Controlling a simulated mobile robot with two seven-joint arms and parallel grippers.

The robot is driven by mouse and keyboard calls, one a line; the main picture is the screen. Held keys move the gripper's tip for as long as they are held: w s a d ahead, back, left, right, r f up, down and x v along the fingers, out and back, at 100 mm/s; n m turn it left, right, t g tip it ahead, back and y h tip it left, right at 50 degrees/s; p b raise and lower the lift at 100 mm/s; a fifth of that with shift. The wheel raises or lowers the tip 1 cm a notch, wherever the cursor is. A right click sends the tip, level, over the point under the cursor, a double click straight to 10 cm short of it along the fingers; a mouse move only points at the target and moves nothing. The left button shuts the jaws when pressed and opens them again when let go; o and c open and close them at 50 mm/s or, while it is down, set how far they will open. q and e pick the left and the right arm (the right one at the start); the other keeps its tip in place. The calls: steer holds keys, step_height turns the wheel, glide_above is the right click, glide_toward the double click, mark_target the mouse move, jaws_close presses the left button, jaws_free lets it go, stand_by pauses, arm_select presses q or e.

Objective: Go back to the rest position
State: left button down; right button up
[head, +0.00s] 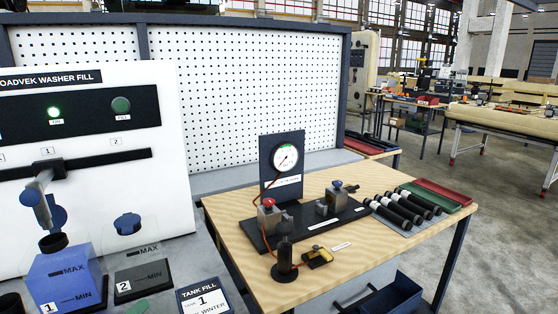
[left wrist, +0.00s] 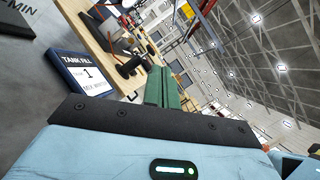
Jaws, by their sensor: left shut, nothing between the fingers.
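My left gripper shows in the left wrist view as two green fingers (left wrist: 170,90) pressed together with nothing between them. In the head view, only a small green tip (head: 138,307) shows at the bottom edge, in front of tank 2. No object is held. My right gripper is not in view.
The blue tank 1 (head: 68,283) and the clear tank 2 (head: 140,268) stand before the white washer-fill panel (head: 110,185). A tank fill card (head: 203,300) lies beside them. A wooden table (head: 225,215) at right carries a gauge stand (head: 285,165) and several black cylinders (head: 395,212).

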arm_select(q)
steer(key=s+f+n+g+y, duration=0.1)
steer(key=s+f+n+y, duration=0.35)
steer(key=f+n, duration=0.55)
steer(key=s+f+n+g+y, duration=0.1)
steer(key=s+f+n+y, duration=0.4)
steer(key=f+n, duration=0.55)
steer(key=s+d+f+n+g, duration=0.3)
steer(key=s+f+n, duration=0.3)
steer(key=s, duration=0.3)
steer(key=s+d+f+n+g+p, duration=0.1)
steer(key=s+d+f+n+g, duration=0.1)
steer(key=s+f+n, duration=0.4)
steer(key=s+d+f, duration=0.1)
steer(key=s, duration=0.2)
steer(key=shift+g, duration=0.4)
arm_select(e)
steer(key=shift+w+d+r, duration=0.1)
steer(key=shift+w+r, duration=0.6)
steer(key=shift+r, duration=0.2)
arm_select(q)
steer(key=shift+a+y, duration=0.1)
steer(key=shift+y, duration=0.15)
steer(key=shift+r, duration=0.1)
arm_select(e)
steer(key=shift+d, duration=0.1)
